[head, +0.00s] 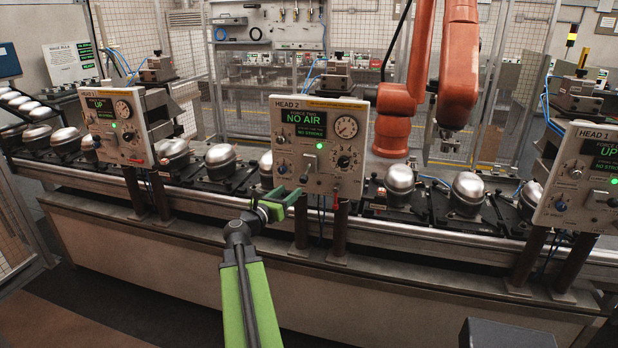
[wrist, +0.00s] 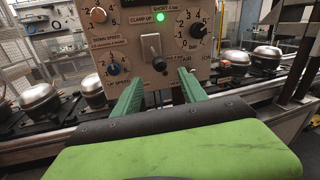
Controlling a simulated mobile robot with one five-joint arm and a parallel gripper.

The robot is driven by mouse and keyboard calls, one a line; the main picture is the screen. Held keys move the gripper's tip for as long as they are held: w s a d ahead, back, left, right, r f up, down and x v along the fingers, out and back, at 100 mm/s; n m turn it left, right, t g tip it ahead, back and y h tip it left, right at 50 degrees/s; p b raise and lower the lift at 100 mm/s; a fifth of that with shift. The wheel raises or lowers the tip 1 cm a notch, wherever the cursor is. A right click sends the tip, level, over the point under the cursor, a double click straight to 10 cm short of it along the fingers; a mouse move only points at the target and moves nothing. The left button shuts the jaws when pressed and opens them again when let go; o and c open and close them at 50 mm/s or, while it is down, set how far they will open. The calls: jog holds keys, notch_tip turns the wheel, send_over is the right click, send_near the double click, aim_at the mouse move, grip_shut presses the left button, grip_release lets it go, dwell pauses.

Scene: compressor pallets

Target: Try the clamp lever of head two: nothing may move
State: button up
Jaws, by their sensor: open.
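The head two panel (head: 318,175) stands in the middle of the head view, with a screen (head: 304,124) reading "NO AIR" and "NO STROKE". Its clamp lever (head: 308,166) sits at the lower left of the panel, under a lit green lamp (head: 306,146). In the wrist view the lever (wrist: 154,50) is a dark stem with a knob, on a pale plate below "CLAMP UP". My gripper (head: 291,193) is open and empty, in front of and below the lever. In the wrist view its green fingers (wrist: 160,76) stand apart, below and either side of the lever, with no visible contact.
Dials and knobs (wrist: 120,68) flank the lever closely. Another panel (head: 122,128) stands left, and the head one panel (head: 585,180) right. Silver compressors (head: 400,180) on dark pallets line the conveyor. An orange robot arm (head: 458,75) hangs behind.

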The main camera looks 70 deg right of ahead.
aim_at(306, 173)
jog(key=d, duration=0.4)
jog(key=s+d, duration=0.1)
jog(key=d, duration=0.4)
jog(key=s+d, duration=0.1)
jog(key=d, duration=0.3)
jog(key=shift+s+d, duration=0.25)
grip_shut()
dwell(0.6)
